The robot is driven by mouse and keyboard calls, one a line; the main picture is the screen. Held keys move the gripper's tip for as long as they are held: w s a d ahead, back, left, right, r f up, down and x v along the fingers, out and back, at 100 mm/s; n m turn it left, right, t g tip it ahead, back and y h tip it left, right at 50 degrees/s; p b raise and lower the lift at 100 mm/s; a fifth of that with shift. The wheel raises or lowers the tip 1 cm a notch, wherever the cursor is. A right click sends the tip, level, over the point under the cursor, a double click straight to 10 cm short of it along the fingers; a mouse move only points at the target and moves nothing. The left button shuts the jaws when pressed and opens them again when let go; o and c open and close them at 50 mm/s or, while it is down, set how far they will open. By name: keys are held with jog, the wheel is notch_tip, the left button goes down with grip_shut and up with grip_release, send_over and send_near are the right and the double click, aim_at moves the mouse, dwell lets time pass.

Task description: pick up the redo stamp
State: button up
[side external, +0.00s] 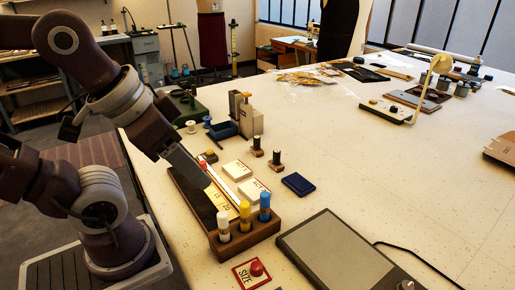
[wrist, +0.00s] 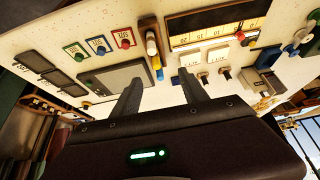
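Two small dark-handled stamps stand upright on the table beside the white cards, a left one (side external: 256,146) and a right one (side external: 276,161). In the wrist view they look like the small dark shapes beyond my right finger, one of them here (wrist: 226,74). No "redo" label is readable, so I cannot tell which is the redo stamp.
A dark blue pad (side external: 298,184) lies right of the stamps. A grey tablet (side external: 340,252) lies at the front. A beige dispenser (side external: 249,117) stands behind the stamps. The table's middle right is clear.

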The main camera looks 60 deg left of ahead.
jog(key=w+a+r+n+g, duration=0.1)
jog(key=w+a+r+n, duration=0.15)
jog(key=w, duration=0.35)
jog(key=w+a+r+n+g, duration=0.1)
jog(key=w+a+n, duration=0.15)
jog(key=w, duration=0.25)
jog(key=n+g+y, duration=0.1)
jog(key=n+g, duration=0.3)
jog(key=n, duration=0.9)
send_over(257, 137)
jog(key=f, duration=1.5)
jog(key=shift+w+d, duration=0.2)
jog(key=shift+w, duration=0.15)
jog(key=f, duration=0.7)
jog(key=shift+s+a+f, duration=0.25)
jog(key=shift+s+f, duration=0.1)
jog(key=shift+f, duration=0.05)
grip_shut()
